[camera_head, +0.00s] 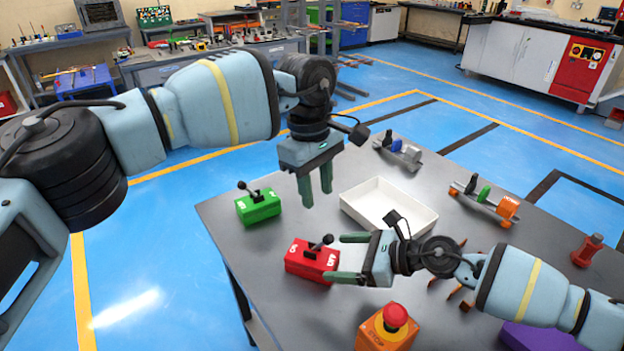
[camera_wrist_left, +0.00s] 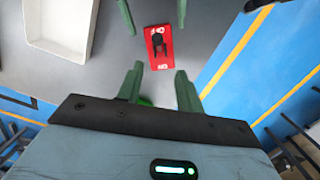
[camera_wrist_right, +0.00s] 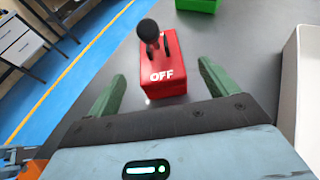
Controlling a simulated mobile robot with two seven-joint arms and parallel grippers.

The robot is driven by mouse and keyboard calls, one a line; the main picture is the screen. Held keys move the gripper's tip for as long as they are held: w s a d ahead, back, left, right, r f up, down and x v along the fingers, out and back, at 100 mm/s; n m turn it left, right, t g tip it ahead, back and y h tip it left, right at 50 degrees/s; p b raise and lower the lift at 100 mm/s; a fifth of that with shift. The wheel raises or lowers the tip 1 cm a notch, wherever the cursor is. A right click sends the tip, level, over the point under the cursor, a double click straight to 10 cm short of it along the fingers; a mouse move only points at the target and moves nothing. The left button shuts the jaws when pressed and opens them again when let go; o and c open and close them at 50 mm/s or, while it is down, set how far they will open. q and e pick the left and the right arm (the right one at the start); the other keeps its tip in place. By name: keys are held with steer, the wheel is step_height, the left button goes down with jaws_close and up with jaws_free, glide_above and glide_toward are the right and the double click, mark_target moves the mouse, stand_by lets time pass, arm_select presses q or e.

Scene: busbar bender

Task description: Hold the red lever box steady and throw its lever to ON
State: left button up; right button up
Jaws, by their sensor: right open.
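The red lever box (camera_head: 305,266) sits on the grey table, and its black lever (camera_head: 326,239) leans toward the OFF end. My right gripper (camera_head: 336,258) is open at the OFF end, fingers pointing at the box. In the right wrist view the box (camera_wrist_right: 164,72) shows between and beyond the fingertips; I cannot tell if they touch it. My left gripper (camera_head: 317,195) is open, empty, pointing down above and behind the box. In the left wrist view the box (camera_wrist_left: 150,55) lies ahead of its fingers.
A green lever box (camera_head: 258,208) stands behind left of the red one. A white tray (camera_head: 425,240) lies behind right. An orange emergency-stop box (camera_head: 372,335) stands in front. Parts with coloured clamps (camera_head: 484,200) lie at the right. Bare table (camera_head: 235,245) is left of the red box.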

mark_target(328, 259)
steer(key=shift+x, duration=3.95)
steer(key=shift+c, duration=0.4)
steer(key=c, duration=1)
steer(key=o, duration=0.8)
steer(key=shift+c, duration=0.2)
steer(key=shift+d, duration=0.15)
steer(key=shift+s+d, duration=0.4)
steer(key=shift+d, duration=0.4)
